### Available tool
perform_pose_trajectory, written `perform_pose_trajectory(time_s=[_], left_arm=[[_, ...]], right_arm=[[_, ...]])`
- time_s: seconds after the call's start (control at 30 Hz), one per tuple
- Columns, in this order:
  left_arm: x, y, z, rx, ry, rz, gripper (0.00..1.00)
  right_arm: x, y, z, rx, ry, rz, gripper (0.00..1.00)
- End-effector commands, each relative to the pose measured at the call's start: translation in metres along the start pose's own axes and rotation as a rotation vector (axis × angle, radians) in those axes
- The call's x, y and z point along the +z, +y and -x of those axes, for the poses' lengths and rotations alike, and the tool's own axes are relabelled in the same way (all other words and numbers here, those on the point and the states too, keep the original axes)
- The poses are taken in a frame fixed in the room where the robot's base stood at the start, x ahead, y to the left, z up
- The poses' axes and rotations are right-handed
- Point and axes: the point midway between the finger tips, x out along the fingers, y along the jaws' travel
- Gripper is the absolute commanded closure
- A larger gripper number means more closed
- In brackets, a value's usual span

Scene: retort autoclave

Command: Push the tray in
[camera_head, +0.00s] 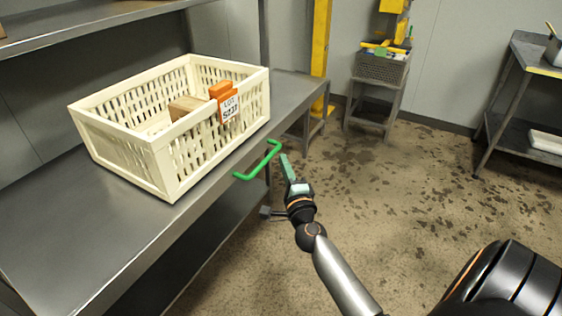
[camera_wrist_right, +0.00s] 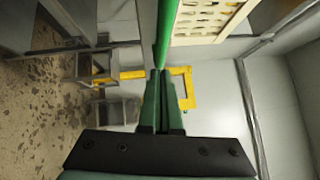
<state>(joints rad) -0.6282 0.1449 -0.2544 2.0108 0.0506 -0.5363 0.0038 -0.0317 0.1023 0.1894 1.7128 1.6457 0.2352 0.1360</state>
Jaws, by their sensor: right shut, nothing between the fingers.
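A grey steel tray surface (camera_head: 60,220) carries a cream slotted crate (camera_head: 160,160). A green U-shaped handle (camera_head: 262,163) stands out from its front edge. My right gripper (camera_head: 284,158) has shut green fingers and is just right of the handle in the head view. In the right wrist view the shut fingertips (camera_wrist_right: 161,75) are close to the green handle bar (camera_wrist_right: 167,25); I cannot tell whether they touch. The crate also shows in the right wrist view (camera_wrist_right: 210,18). My left gripper is not in view.
The crate holds a brown block (camera_head: 186,106) and bears an orange tag (camera_head: 228,105). An upper shelf (camera_head: 80,25) hangs over the left. A grey stand (camera_head: 375,105) with a basket and a yellow post (camera_head: 320,45) are behind. A metal table (camera_head: 525,90) stands far right. The floor between is clear.

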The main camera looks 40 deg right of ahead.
Motion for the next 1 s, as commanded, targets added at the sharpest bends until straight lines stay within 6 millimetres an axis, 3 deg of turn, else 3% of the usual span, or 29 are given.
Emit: perform_pose_trajectory(time_s=[0.67,1.0], left_arm=[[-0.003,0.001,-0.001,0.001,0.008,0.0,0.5],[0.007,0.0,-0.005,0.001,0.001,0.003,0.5]], right_arm=[[0.012,0.002,-0.011,0.0,-0.001,-0.001,1.0],[0.055,0.013,-0.052,-0.001,-0.003,-0.004,1.0]])
